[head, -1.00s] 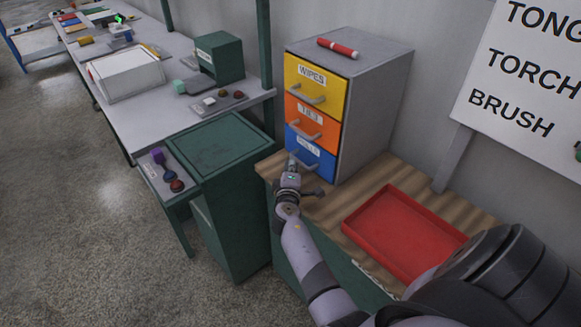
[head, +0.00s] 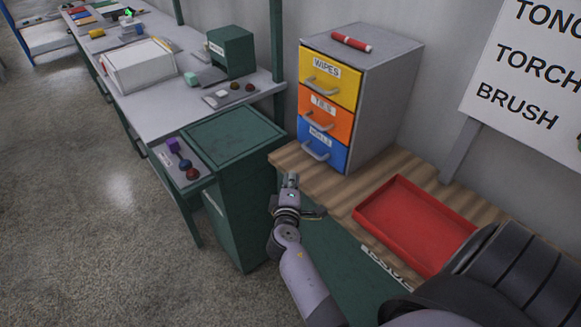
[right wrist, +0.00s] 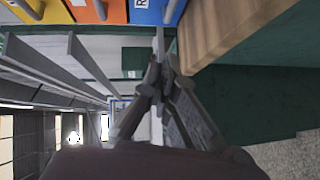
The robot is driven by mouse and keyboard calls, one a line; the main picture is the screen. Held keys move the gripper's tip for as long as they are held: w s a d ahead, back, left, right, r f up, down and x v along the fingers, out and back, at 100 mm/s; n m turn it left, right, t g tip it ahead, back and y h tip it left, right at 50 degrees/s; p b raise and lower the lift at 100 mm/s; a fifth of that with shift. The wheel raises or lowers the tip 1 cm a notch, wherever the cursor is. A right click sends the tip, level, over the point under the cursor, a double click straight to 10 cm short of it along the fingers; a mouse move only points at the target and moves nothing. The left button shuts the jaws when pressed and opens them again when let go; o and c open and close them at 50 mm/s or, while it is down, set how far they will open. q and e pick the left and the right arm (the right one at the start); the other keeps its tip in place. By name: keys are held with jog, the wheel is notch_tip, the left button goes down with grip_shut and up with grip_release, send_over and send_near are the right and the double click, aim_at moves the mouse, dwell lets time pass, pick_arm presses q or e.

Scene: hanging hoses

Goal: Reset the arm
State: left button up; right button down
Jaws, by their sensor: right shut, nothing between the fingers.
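My right gripper (head: 290,182) is shut and empty, in front of the wooden top's near-left edge in the head view. It is below and in front of the drawer cabinet (head: 382,85), apart from its handles. In the right wrist view its fingers (right wrist: 160,65) meet at the tips. The cabinet has a yellow drawer (head: 328,86) labelled WIPES, an orange drawer (head: 325,119) and a blue drawer (head: 319,153); all look closed. My left gripper is not in view.
An empty red tray (head: 400,205) lies on the wooden top (head: 285,157). A red marker-like cylinder (head: 351,42) lies on the cabinet. A green cabinet (head: 235,140) stands to the left, beside a long grey bench (head: 130,103). Open floor lies at far left.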

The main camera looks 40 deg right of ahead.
jog(key=s+a+f+g+y+b, duration=0.15)
jog(key=s+a+f+y, duration=0.35)
jog(key=f, duration=1)
jog(key=s+a+f+g+y, duration=0.25)
jog(key=s+a+f, duration=0.4)
jog(key=f, duration=0.95)
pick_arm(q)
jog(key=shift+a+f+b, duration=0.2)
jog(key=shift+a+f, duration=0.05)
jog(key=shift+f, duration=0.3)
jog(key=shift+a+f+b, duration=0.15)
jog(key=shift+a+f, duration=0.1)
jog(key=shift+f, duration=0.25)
pick_arm(e)
jog(key=s+f+m+g+y, duration=0.1)
jog(key=s+f+m+g, duration=0.1)
jog(key=s+f, duration=0.4)
jog(key=s+f+m+g+y, duration=0.1)
jog(key=s+f, duration=0.5)
jog(key=s, duration=1.1)
jog(key=s+a+f+m+g+y, duration=0.1)
jog(key=s+f+g, duration=0.3)
jog(key=s, duration=0.7)
jog(key=shift+s+f+m, duration=0.2)
jog(key=shift+f+m, duration=0.7)
